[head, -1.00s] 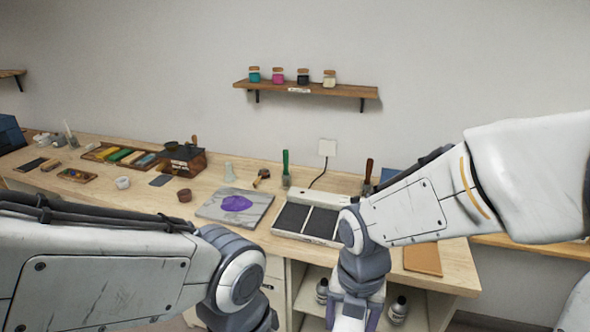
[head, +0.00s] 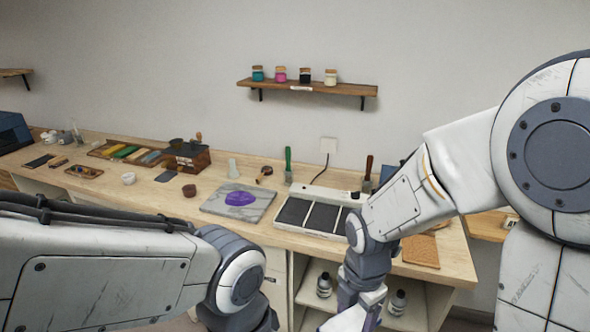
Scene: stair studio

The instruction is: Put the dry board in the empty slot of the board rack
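A white low unit (head: 300,228) with dark flat panels lies on the bench, its right end hidden by my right arm. A tan-orange flat piece (head: 421,251) lies at the bench's right end; I cannot tell whether it is the dry board. I cannot make out a board rack with an empty slot. My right gripper (head: 356,318) hangs low in front of the bench, cut off by the bottom edge, so its fingers and any held thing cannot be judged. My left arm reaches in from the left, its gripper below the frame.
A grey slab (head: 260,212) with a purple patch lies left of the white unit. Green-handled (head: 288,165) and brown-handled (head: 368,175) tools stand behind. Bottles (head: 323,285) stand on the open shelf under the bench. A wall shelf (head: 310,89) holds small jars.

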